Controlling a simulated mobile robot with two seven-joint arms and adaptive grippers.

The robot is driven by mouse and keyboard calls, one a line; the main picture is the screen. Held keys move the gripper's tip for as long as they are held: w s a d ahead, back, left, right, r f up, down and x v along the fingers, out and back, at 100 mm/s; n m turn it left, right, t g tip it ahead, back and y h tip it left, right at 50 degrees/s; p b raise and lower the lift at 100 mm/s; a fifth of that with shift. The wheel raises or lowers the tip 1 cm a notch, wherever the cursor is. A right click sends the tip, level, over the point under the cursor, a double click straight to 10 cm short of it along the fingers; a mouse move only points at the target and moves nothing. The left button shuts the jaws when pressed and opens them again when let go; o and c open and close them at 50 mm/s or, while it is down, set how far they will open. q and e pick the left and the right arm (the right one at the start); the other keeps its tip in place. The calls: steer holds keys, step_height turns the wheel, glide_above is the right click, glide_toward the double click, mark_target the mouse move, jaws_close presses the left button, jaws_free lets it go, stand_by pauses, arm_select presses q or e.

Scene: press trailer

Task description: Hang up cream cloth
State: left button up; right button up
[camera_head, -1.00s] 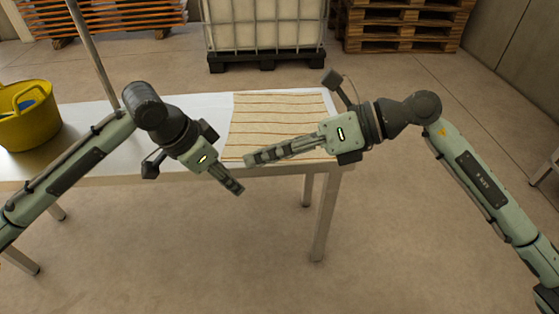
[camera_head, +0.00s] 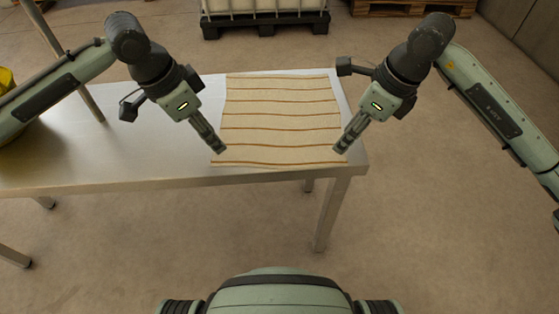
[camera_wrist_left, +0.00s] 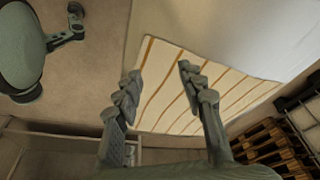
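The cream cloth (camera_head: 282,118) with brown stripes lies flat on the right end of the metal table. In the left wrist view the cloth (camera_wrist_left: 178,88) lies beyond the fingers. My left gripper (camera_head: 219,149) is above the cloth's near left corner. In the left wrist view my left gripper (camera_wrist_left: 158,78) has its two fingers apart with nothing between them. My right gripper (camera_head: 340,149) is at the cloth's near right corner. Its fingers look close together, and I cannot tell whether they are open. Contact with the cloth is not clear at either gripper.
The metal table (camera_head: 120,150) has bare top left of the cloth, and its right edge is close beside the cloth. A pole (camera_head: 62,55) rises at the table's left. A yellow tub (camera_head: 6,80) is cut off at the left. A caged tank (camera_head: 265,10) and pallets (camera_head: 410,8) stand behind.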

mark_target(219, 157)
arm_select(q)
steer(key=shift+f, duration=2.2)
arm_select(e)
steer(key=shift+f, duration=2.2)
arm_select(q)
steer(key=shift+f+b, duration=0.35)
arm_select(e)
steer(key=shift+f, duration=0.35)
arm_select(q)
steer(key=shift+r, duration=0.15)
arm_select(e)
steer(key=shift+r, duration=0.15)
arm_select(q)
steer(key=shift+c, duration=0.2)
arm_select(e)
steer(key=shift+c, duration=0.2)
arm_select(q)
steer(key=shift+c, duration=1.2)
arm_select(e)
steer(key=shift+c, duration=1.2)
arm_select(q)
steer(key=shift+f, duration=0.2)
steer(key=c, duration=0.6)
arm_select(e)
steer(key=shift+f, duration=0.2)
steer(key=c, duration=0.6)
arm_select(q)
jaws_close()
arm_select(e)
jaws_close()
